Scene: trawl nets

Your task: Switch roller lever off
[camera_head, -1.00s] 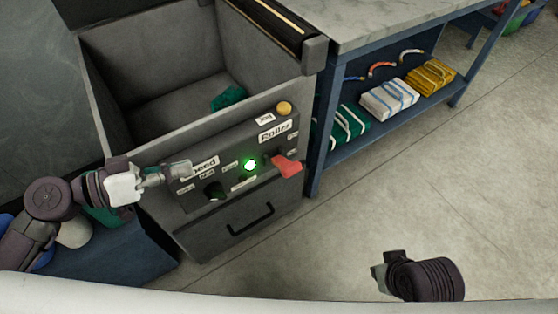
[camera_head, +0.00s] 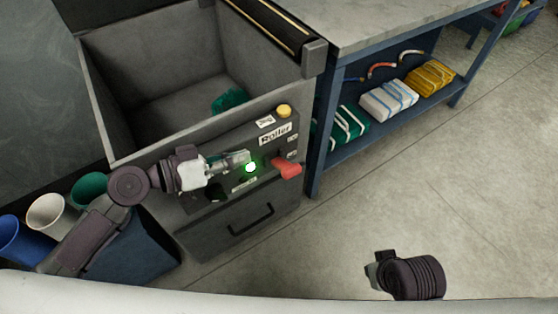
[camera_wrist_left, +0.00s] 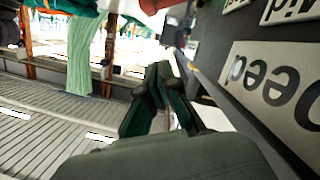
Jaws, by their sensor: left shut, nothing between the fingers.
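The red roller lever (camera_head: 287,169) sticks out of the dark control panel (camera_head: 215,163), under the "Roller" label (camera_head: 275,134). A green light (camera_head: 250,167) glows to the left of it. My left gripper (camera_head: 246,157) is shut and empty in front of the panel, just above the green light. Its tips are a short way left of the lever and look apart from it. In the left wrist view the dark fingers (camera_wrist_left: 160,95) lie beside the panel's "Speed" label (camera_wrist_left: 275,82). My right gripper (camera_head: 372,270) is low on the right, far from the panel; its fingers are unclear.
A yellow button (camera_head: 284,111) sits above the lever and a black knob (camera_head: 215,191) at the panel's lower left. A blue shelf table (camera_head: 318,170) stands close on the right. The floor (camera_head: 430,190) is clear.

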